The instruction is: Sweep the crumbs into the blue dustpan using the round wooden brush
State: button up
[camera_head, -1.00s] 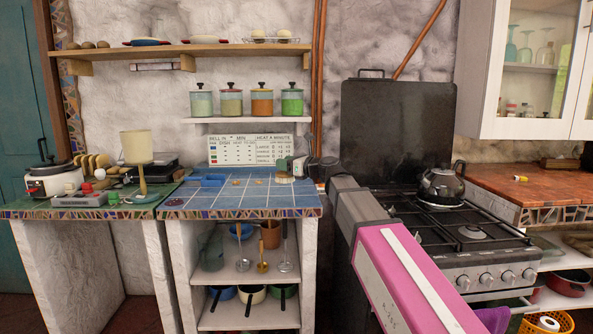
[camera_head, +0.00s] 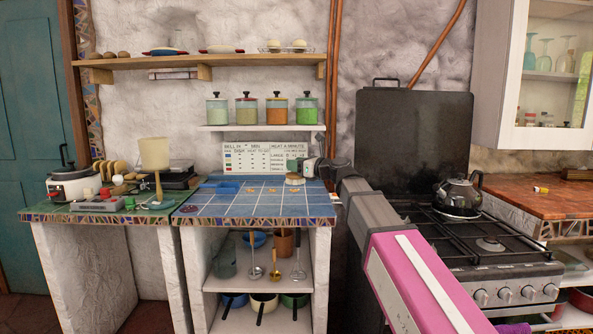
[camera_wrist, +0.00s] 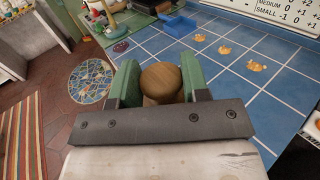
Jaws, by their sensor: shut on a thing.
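My gripper (camera_wrist: 160,78) has green fingers shut on the round wooden brush (camera_wrist: 161,83); its rounded wooden top shows between them in the wrist view. In the head view the brush (camera_head: 294,180) is low over the right part of the blue tiled counter, under my gripper (camera_head: 305,168). I cannot tell whether its bristles touch the tiles. The blue dustpan (camera_wrist: 180,25) lies at the left of the counter, also in the head view (camera_head: 222,187).
A sign (camera_head: 268,156) stands against the wall behind the blue counter (camera_head: 235,208). A shelf with jars (camera_head: 262,127) hangs above. The stove with a kettle (camera_head: 458,196) is at right.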

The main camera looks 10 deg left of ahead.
jog(key=shift+r, duration=2.5)
